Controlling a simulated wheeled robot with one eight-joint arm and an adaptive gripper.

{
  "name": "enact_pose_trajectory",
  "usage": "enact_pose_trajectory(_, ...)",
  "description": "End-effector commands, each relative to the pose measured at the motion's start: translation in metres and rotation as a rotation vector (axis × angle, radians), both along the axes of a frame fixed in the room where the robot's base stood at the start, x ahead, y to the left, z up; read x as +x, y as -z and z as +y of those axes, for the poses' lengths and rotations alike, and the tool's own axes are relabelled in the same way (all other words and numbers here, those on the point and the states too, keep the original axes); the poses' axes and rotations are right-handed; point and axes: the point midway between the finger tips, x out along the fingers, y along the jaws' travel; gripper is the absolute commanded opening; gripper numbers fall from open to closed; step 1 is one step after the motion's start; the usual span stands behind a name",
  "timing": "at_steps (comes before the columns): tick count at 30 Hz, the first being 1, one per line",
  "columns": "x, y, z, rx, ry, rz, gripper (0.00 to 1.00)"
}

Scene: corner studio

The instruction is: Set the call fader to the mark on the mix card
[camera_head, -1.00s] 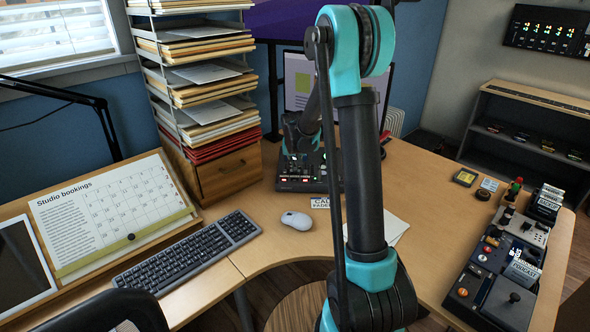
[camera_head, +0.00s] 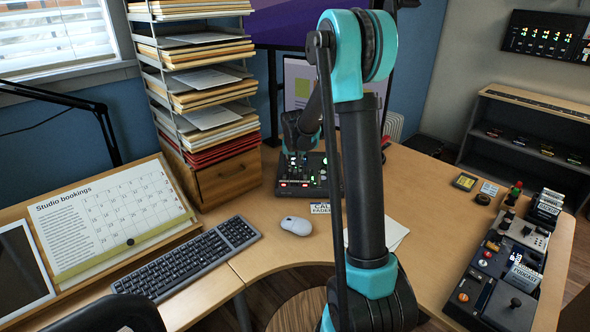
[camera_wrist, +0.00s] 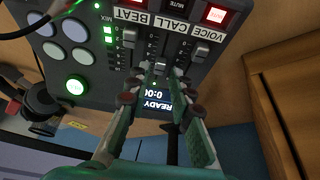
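In the wrist view the mixer panel (camera_wrist: 105,80) shows upside down, with faders labelled BEAT, CALL and VOICE. The CALL label (camera_wrist: 170,26) sits between the other two. The call fader cap (camera_wrist: 161,68) lies in line with its label, between my fingertips. My gripper (camera_wrist: 163,74) has its two green fingers reaching in from below, one on each side of this cap. Contact with the cap cannot be made out. In the head view the mixer (camera_head: 296,184) is partly hidden by my arm. A card reading CALL FADER (camera_head: 320,209) stands in front of it; no mark on it is readable.
A mouse (camera_head: 296,226) and keyboard (camera_head: 187,258) lie left of my arm. White paper (camera_head: 397,230) lies right of my arm. A control box (camera_head: 507,307) and other devices occupy the right desk edge.

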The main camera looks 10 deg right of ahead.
Motion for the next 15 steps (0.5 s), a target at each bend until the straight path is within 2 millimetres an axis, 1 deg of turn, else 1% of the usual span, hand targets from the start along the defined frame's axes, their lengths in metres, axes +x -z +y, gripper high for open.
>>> enact_pose_trajectory(1, -0.004, -0.008, 0.001, 0.000, -0.001, 0.000, 0.22)
enact_pose_trajectory(9, -0.023, -0.055, 0.005, 0.000, -0.001, 0.000, 0.22)
enact_pose_trajectory(15, -0.033, -0.081, 0.006, 0.000, -0.001, 0.000, 0.22)
